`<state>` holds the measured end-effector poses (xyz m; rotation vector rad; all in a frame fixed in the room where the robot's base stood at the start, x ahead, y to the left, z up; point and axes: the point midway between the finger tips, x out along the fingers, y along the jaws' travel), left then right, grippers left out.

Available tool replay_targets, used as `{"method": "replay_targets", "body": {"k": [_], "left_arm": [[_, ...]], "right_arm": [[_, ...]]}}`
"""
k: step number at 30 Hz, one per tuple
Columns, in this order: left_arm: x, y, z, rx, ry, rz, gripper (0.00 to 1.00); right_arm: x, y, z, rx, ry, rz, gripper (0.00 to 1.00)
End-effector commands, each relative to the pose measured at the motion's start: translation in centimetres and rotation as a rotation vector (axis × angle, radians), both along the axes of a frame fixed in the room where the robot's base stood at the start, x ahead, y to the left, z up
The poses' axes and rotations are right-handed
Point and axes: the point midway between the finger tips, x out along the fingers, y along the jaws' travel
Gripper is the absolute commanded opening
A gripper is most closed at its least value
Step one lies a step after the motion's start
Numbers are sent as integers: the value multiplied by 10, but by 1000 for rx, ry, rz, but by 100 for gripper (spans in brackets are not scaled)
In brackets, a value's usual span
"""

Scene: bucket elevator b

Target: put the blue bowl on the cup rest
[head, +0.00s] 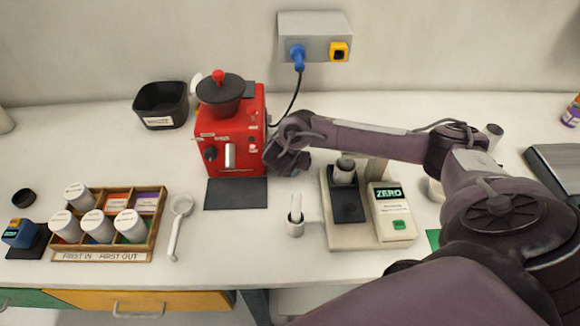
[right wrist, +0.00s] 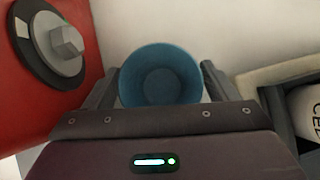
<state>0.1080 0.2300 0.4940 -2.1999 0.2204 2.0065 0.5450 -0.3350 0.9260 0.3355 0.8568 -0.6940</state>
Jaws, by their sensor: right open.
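The blue bowl (right wrist: 160,84) shows in the right wrist view from above, round and empty, between the two fingers of my right gripper. My right gripper (head: 285,163) is open, just right of the red machine (head: 228,130) in the head view, where it largely hides the bowl. I cannot tell whether the fingers touch the bowl. A flat dark plate (head: 236,193) lies in front of the red machine. Another dark plate (head: 348,206) with a small cup on it is on the scale device. Neither is labelled as the cup rest. My left gripper is out of view.
A white holder (head: 295,228) with a utensil stands between the dark plate and the scale device (head: 392,215). A black bin (head: 161,104) stands behind left. A wooden rack (head: 107,228) with several jars and a white spoon (head: 179,222) are left.

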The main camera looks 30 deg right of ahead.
Motion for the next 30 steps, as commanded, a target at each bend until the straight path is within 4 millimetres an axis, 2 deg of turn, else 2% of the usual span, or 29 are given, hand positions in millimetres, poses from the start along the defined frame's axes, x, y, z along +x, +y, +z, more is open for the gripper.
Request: {"method": "replay_targets", "body": {"k": [4,12,14,23,30], "left_arm": [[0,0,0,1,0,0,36],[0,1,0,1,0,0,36],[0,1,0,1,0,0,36],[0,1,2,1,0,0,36],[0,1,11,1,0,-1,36]], "right_arm": [[0,0,0,0,0,0,78],[0,0,0,1,1,0,44],[0,0,1,0,0,-1,40],[0,1,6,1,0,-1,40],[0,1,38,2,-2,1,40]]}}
